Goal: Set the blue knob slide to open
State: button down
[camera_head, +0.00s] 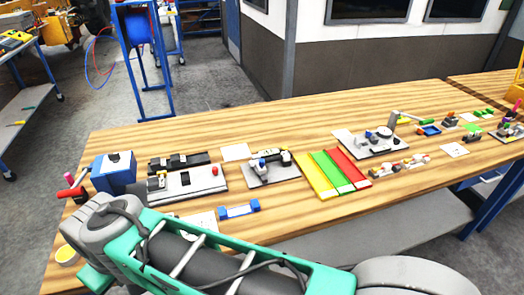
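I cannot surely single out the blue knob slide, as the fittings are small here. A grey plate (268,176) near the middle of the table carries a small mechanism with a blue part (261,163); whether it is open or closed cannot be told. Another small piece with blue ends (239,210) lies nearer the front edge. My teal and grey arm crosses the foreground from the lower right to the left. My gripper is not visible.
The wooden table (320,208) holds a blue box (114,173), a light plate with a red knob (192,182), yellow, green and red strips (333,172), and a grey plate with fittings (374,144). Bare wood shows along the back edge.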

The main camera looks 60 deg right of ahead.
aim_at(260, 167)
jog(key=z, duration=2.15)
